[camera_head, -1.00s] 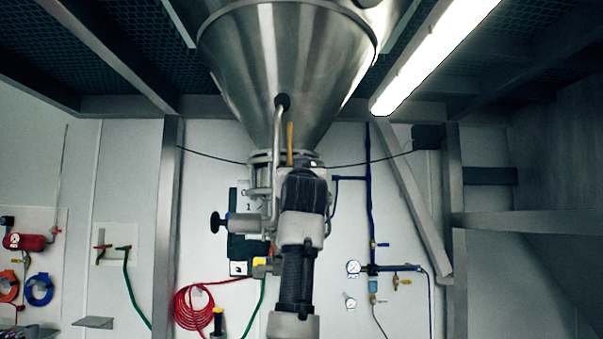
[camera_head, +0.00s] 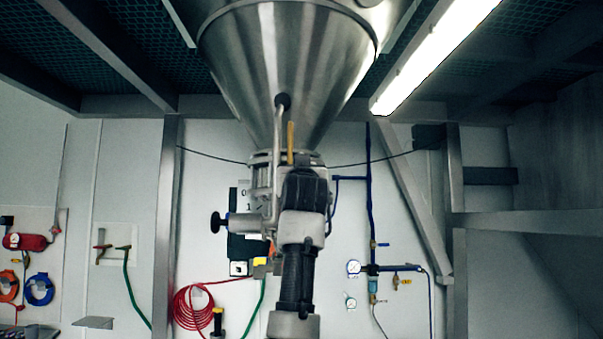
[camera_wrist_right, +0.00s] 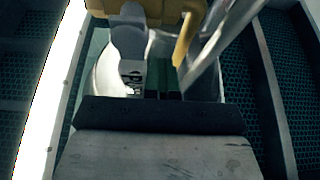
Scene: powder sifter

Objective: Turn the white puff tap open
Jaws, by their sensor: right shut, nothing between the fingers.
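The steel hopper (camera_head: 285,75) hangs in the middle of the head view, with its clamped outlet (camera_head: 262,175) at the bottom. A thin yellow lever (camera_head: 290,143) stands by a pale pipe (camera_head: 277,140); it also shows in the wrist view (camera_wrist_right: 185,38). A pale, whitish fitting (camera_wrist_right: 128,42) shows left of that lever in the wrist view; I cannot tell whether it is the white puff tap. My right arm rises in front of the outlet and hides part of it. My right gripper (camera_wrist_right: 163,95) is shut and empty, below the fitting in the wrist view.
A black-knobbed cylinder (camera_head: 240,223) sticks out left of the outlet. Blue piping with gauges (camera_head: 372,268) is on the wall at right, and a coiled red hose (camera_head: 193,308) at left. Steel posts (camera_head: 165,230) flank the hopper.

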